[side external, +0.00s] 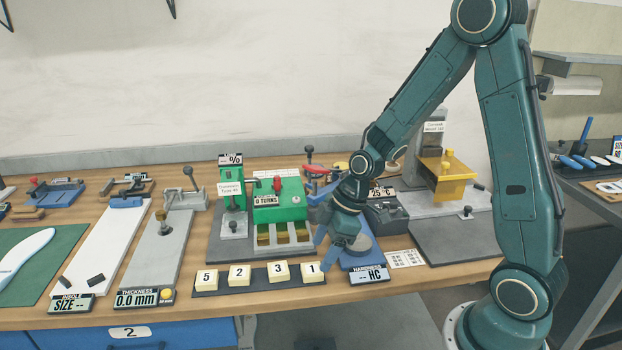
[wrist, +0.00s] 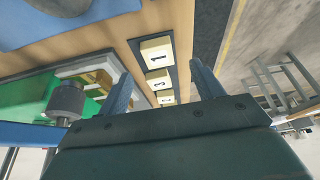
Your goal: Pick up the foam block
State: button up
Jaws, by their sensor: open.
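Several cream foam blocks stand in a row on a dark strip (side external: 256,283) at the bench's front edge, numbered 5 (side external: 208,278), 2 (side external: 240,275), 3 (side external: 278,273) and 1 (side external: 310,272) from left to right. The wrist view shows block 1 (wrist: 156,47), block 3 (wrist: 158,79) and part of another below it. My gripper (side external: 325,254) is open, above and close to block 1 in the side view. In the wrist view my gripper (wrist: 162,78) has its fingers apart, with the row of blocks visible between them. No block appears held.
A green machine (side external: 280,205) stands behind the blocks. A blue hardness fixture (side external: 357,258) is to the right of block 1. A thickness gauge plate (side external: 158,255) lies to the left. The bench's front edge (side external: 440,273) is close to the row.

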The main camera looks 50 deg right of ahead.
aim_at(312, 269)
jog(key=shift+f, duration=0.1)
jog(key=shift+x, duration=2.55)
jog(key=shift+w+d, duration=0.1)
jog(key=shift+c, duration=0.3)
jog(key=c, duration=1)
